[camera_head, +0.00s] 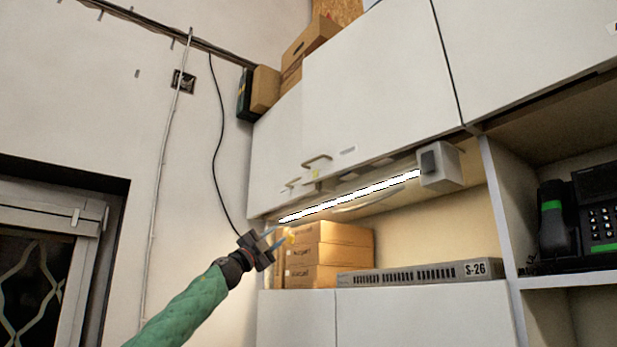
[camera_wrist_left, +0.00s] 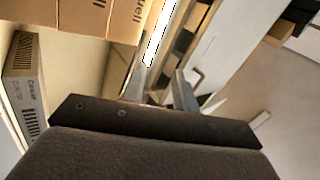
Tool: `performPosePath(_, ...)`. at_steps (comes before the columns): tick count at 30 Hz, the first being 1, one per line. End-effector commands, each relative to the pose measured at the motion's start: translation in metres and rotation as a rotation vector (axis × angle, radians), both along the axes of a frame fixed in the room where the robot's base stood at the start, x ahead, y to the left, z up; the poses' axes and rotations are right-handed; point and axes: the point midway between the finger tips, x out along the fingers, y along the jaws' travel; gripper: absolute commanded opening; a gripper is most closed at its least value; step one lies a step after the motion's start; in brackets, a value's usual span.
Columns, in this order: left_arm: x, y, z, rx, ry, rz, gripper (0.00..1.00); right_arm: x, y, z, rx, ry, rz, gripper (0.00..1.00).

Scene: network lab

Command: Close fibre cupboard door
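White wall cupboard doors show in the head view: a wide middle door (camera_head: 375,85) and a narrower left door (camera_head: 275,150). Small handles (camera_head: 317,161) sit along their lower edges. The middle door's left edge looks out of line with the left door; I cannot tell how far it stands open, or which door is the fibre cupboard's. My left gripper (camera_head: 281,237) is below the left door, in front of stacked boxes, apart from the doors and handles. In the left wrist view its fingers (camera_wrist_left: 160,90) are apart with nothing between them. My right gripper is out of view.
A lit strip lamp (camera_head: 350,195) runs under the cupboards. Brown boxes (camera_head: 325,250) and a grey unit marked S-26 (camera_head: 425,273) stand on the shelf below. A black phone (camera_head: 580,215) is at right. A cable (camera_head: 221,150) hangs on the left wall.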

Motion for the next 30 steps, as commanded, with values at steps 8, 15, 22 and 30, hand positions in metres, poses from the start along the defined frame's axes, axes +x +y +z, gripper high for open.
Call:
performPosePath(8, -0.111, -0.021, 0.153, 0.149, -0.173, -0.038, 0.29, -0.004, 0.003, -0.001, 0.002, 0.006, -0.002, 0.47)
performPosePath(15, -0.190, -0.055, 0.203, 0.391, -0.155, -0.114, 0.29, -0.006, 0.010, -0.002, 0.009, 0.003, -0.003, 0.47)
performPosePath(22, -0.233, -0.068, 0.195, 0.686, 0.114, -0.078, 0.29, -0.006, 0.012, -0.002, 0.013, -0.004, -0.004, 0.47)
performPosePath(30, -0.246, -0.048, 0.185, 0.789, 0.368, 0.060, 0.29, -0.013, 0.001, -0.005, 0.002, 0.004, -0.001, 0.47)
